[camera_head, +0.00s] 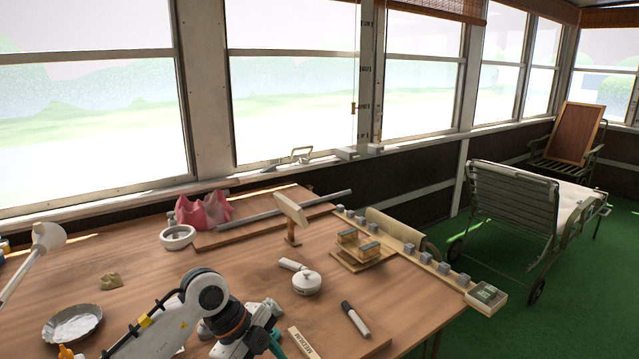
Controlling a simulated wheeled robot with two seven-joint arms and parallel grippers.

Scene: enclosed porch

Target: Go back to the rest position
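My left arm comes in from the bottom left, over the near part of the wooden table (245,262). Its gripper (262,328) points down toward the right at the bottom edge. The fingertips are not clear, so I cannot tell whether it is open or shut. A teal thing (277,345) shows right beside it, partly hidden; I cannot tell whether they touch. My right gripper is not in view.
A metal dish (73,323) and a lamp (46,238) are at left. A small wooden stand (361,252) is farther back. The table's middle left is mostly clear.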

